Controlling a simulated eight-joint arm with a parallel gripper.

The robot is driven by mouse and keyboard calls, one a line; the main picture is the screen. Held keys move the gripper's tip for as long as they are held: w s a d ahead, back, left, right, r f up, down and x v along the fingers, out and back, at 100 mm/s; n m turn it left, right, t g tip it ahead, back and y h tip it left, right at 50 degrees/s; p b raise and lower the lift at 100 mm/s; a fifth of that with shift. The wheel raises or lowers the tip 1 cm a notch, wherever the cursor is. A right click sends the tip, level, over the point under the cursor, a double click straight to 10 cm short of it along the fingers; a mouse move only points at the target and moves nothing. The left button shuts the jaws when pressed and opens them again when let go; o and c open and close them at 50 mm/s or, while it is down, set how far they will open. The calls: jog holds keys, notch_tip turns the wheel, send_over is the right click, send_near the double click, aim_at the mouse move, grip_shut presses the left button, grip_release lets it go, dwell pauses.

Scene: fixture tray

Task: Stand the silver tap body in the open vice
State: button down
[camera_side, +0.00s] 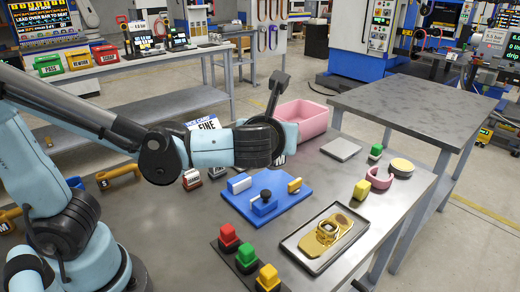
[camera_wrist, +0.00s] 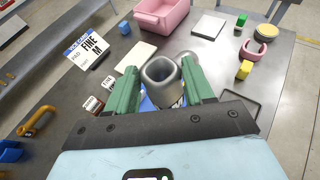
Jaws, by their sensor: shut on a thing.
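The silver tap body (camera_wrist: 163,80) is a grey hollow piece with its open end facing the wrist camera. My gripper (camera_wrist: 160,86) is shut on it, with one green finger on each side. In the side view my own arm hides the fingers and most of what they hold. The open vice (camera_side: 238,207) looks to be the blue plate with a white block, a blue block with a dark knob and a small yellow piece. It lies on the bench below and in front of my wrist. In the wrist view the tap body and fingers hide most of it.
A dark-rimmed tray (camera_side: 293,246) with a gold part (camera_side: 327,232) lies right of the vice. Red, green and yellow buttons (camera_side: 246,257) stand in front. A pink bin (camera_side: 302,117), a grey plate (camera_side: 341,149) and a pink clamp-like ring (camera_side: 379,178) are behind.

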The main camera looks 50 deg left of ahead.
jog(key=s+d+f+n+g+y, duration=0.2)
jog(key=s, duration=0.1)
jog(key=w+a+f, duration=0.4)
jog(key=a+f, duration=0.6)
jog(key=f, duration=0.1)
jog(key=shift+a+f, duration=0.25)
jog(key=shift+f, duration=0.05)
jog(key=shift+c, duration=2.1)
grip_release()
jog(key=shift+w, duration=0.1)
